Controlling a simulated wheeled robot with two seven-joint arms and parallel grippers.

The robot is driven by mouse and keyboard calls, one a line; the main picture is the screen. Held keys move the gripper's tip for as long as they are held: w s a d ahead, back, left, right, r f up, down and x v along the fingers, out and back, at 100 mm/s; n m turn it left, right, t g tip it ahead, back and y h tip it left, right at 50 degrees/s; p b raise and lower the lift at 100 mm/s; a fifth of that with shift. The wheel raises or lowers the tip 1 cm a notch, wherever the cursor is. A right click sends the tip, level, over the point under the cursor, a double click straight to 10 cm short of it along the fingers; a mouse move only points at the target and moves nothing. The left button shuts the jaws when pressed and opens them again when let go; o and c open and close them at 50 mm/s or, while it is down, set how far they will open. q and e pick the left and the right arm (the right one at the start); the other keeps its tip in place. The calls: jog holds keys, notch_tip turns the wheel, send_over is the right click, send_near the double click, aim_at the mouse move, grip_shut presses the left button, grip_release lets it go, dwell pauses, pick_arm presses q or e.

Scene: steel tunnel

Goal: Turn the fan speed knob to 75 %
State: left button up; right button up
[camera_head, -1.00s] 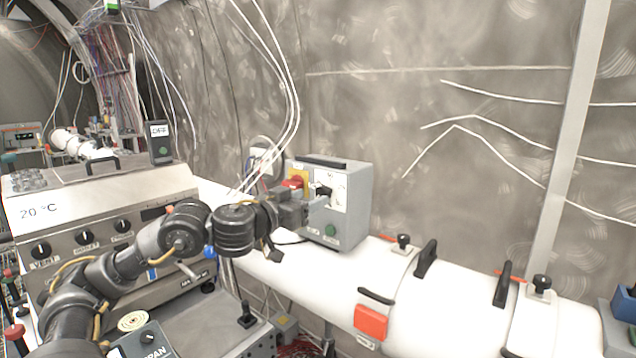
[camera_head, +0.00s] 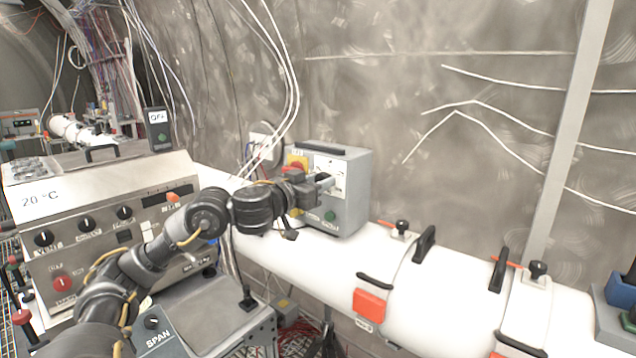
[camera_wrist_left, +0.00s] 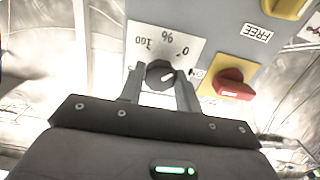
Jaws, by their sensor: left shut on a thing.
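The fan speed knob (camera_wrist_left: 160,74) is a black round knob on a white scale plate marked 0, % and 100, seen upside down in the left wrist view. A light pointer mark shows on its face. It sits on the front of a grey control box (camera_head: 350,205) on the white pipe. My left gripper (camera_head: 324,182) is at the box front. In the left wrist view its two fingers (camera_wrist_left: 160,88) are shut on the knob, one on each side. In the head view the gripper hides the knob. My right gripper is not in view.
A red knob (camera_wrist_left: 235,84) on a yellow plate sits close beside the scale plate. A green button (camera_head: 329,216) is below on the box. A steel console (camera_head: 100,215) stands at the left. The white pipe (camera_head: 440,280) carries black handles and clamps.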

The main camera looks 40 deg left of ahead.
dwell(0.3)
pick_arm(q)
jog(key=n+b, duration=0.9)
jog(key=n, duration=2.2)
jog(key=shift+f+n, duration=0.1)
jog(key=shift+n, duration=0.3)
dwell(0.5)
dwell(0.4)
